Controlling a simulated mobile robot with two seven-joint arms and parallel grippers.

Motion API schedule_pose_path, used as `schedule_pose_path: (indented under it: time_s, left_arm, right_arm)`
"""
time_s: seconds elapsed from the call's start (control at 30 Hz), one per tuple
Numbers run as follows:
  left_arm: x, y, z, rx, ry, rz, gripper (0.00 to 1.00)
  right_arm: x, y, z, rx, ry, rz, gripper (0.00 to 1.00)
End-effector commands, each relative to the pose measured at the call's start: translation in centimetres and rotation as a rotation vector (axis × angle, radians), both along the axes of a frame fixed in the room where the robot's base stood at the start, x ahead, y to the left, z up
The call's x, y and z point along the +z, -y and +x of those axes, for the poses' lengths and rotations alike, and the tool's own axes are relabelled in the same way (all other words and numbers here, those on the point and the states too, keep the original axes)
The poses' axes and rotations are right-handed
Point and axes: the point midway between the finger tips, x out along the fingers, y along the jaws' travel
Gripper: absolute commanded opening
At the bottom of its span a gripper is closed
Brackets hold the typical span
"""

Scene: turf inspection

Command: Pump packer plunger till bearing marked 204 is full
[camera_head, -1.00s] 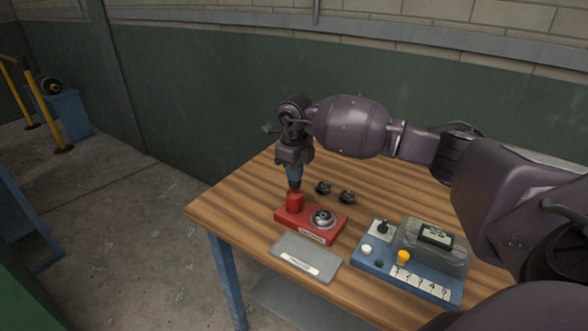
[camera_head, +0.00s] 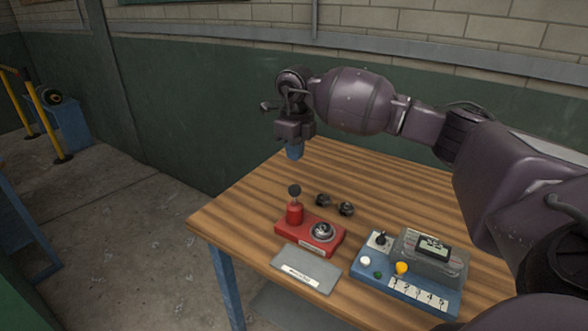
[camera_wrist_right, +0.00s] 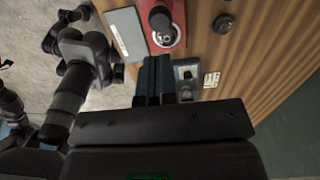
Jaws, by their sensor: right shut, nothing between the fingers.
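The red packer (camera_head: 331,246) sits on the wooden table with a bearing (camera_head: 323,231) on its top; any number on that bearing is too small to read. Its plunger is a red post (camera_head: 295,213) with a black knob (camera_head: 294,190), standing upright at the packer's left end. My right gripper (camera_head: 295,152) is shut and empty, above the knob and apart from it. In the right wrist view its blue fingers (camera_wrist_right: 153,80) are together, with the packer (camera_wrist_right: 174,12) and knob (camera_wrist_right: 160,19) beyond them. My left gripper is not in view.
Two dark bearings (camera_head: 322,200) (camera_head: 346,209) lie behind the packer. A grey plate (camera_head: 306,268) lies in front. A blue device (camera_head: 409,289) with knobs, a small display (camera_head: 432,245) and numbered labels stands to the right. The table's back is clear.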

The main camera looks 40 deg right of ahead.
Motion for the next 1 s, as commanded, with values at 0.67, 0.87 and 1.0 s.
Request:
schedule_pose_path:
  time_s: [0.67, 0.87, 1.0]
  left_arm:
    - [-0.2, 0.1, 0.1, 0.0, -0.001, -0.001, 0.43]
    - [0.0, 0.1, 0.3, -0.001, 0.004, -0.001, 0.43]
    - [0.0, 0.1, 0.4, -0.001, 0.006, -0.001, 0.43]
  right_arm:
    - [3.7, 0.0, 0.0, 0.0, 0.002, 0.0, 0.0]
    - [3.7, 0.0, 0.0, 0.0, 0.002, 0.0, 0.0]
    - [3.7, 0.0, 0.0, 0.0, 0.002, 0.001, 0.0]
